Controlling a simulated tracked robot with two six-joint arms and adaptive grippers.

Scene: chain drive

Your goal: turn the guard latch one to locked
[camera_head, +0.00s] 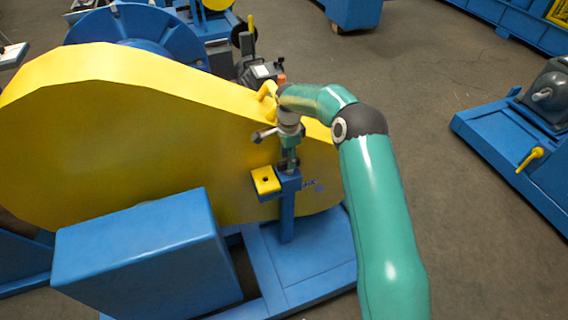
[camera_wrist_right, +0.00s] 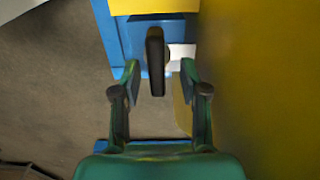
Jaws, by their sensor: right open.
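The large yellow guard (camera_head: 130,130) stands upright over a blue base. A blue post with a bracket (camera_head: 287,210) stands at its front face and carries a yellow plate (camera_head: 266,181). My right gripper (camera_head: 290,164) points down at this bracket. In the right wrist view, my right gripper (camera_wrist_right: 160,72) is open. A dark upright bar, which looks like the guard latch handle (camera_wrist_right: 155,50), shows between its fingertips with a gap on each side. I cannot tell its depth between the fingers. In the head view the handle is mostly hidden by the gripper. My left gripper is not in view.
The yellow guard wall (camera_wrist_right: 265,90) is close on the right in the wrist view. A blue box (camera_head: 145,255) stands in front of the guard. A blue machine (camera_head: 525,140) with a yellow handle (camera_head: 530,158) is at the right. Grey floor between is clear.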

